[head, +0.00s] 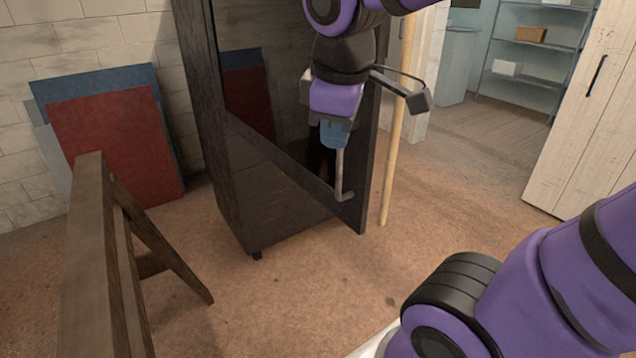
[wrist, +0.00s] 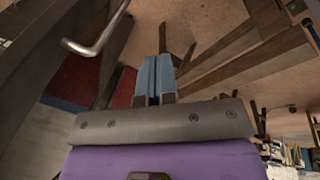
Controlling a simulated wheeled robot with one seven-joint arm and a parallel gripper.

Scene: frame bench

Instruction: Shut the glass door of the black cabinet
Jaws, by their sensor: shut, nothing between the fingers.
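The black cabinet (head: 285,205) stands in the middle of the head view. Its dark-framed glass door (head: 262,95) hangs open, its free edge at the right and its lower corner jutting out toward me. A silver bar handle (head: 345,192) sits near that free edge. It also shows at the upper left of the wrist view (wrist: 98,38). My gripper (head: 333,146) points down in front of the door, close to the handle. Its blue fingers (wrist: 154,78) are shut and empty, apart from the handle in the wrist view. My gripper hides part of the door and handle.
A wooden trestle (head: 88,250) stands at the front left. Red and blue panels (head: 115,145) lean on the brick wall. A pale pole (head: 394,150) stands just right of the door. White doors (head: 585,120) are at the right. Open floor lies before the cabinet.

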